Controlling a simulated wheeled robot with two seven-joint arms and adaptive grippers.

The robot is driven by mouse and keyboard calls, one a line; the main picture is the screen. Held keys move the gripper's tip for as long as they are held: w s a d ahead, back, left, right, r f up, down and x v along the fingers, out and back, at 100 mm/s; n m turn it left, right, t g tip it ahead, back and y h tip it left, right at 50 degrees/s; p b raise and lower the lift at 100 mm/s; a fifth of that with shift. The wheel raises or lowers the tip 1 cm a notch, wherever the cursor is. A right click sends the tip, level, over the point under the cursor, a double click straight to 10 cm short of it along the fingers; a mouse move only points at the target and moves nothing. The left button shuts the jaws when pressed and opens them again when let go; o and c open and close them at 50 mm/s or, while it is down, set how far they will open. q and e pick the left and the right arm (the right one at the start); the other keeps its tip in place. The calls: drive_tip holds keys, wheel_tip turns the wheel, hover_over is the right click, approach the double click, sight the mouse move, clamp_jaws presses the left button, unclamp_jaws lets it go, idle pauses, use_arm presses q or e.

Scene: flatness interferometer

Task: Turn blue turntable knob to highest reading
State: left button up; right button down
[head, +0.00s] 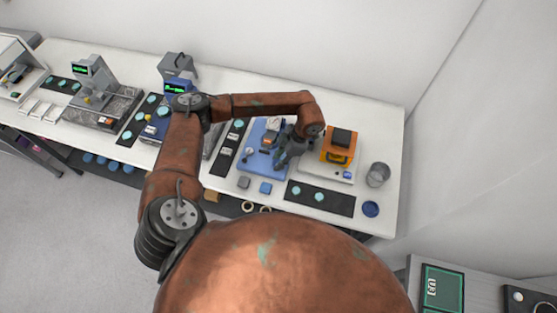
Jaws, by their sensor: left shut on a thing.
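The blue turntable unit (256,161) sits on the white bench, right of the middle, with a pale dial gauge (273,123) at its back. My left gripper (282,160) comes down over the right side of this blue unit, and its dark fingers are shut. The blue turntable knob is hidden at the fingers, where the gripper appears closed on it. The gauge reading is too small to read. My right gripper is not in view.
An orange device (339,147) on a white base stands close right of the gripper. A grey metal cup (377,174) and a blue disc (370,209) are farther right. A black mat (320,198) lies in front.

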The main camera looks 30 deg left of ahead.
use_arm(q)
drive_tip(key=shift+c, duration=0.5)
drive_tip(key=m+t+b, duration=0.1)
drive_tip(key=m+b, duration=0.1)
drive_tip(key=shift+f+m, duration=0.15)
drive_tip(key=shift+m, duration=0.15)
drive_tip(key=m+t+b, duration=0.1)
drive_tip(key=m+b, duration=0.2)
drive_tip(key=shift+s+m+y, duration=0.1)
drive_tip(key=shift+m+y, duration=0.2)
drive_tip(key=shift+y, duration=0.1)
drive_tip(key=m+t+b, duration=0.2)
drive_tip(key=m+b, duration=0.1)
drive_tip(key=shift+s+m, duration=0.15)
drive_tip(key=shift+m, duration=0.25)
drive_tip(key=shift+m+h+b, duration=0.3)
drive_tip(key=shift+m+b, duration=0.2)
drive_tip(key=shift+m, duration=0.3)
drive_tip(key=shift+t, duration=0.3)
drive_tip(key=o, duration=1.2)
drive_tip(key=shift+c, duration=0.2)
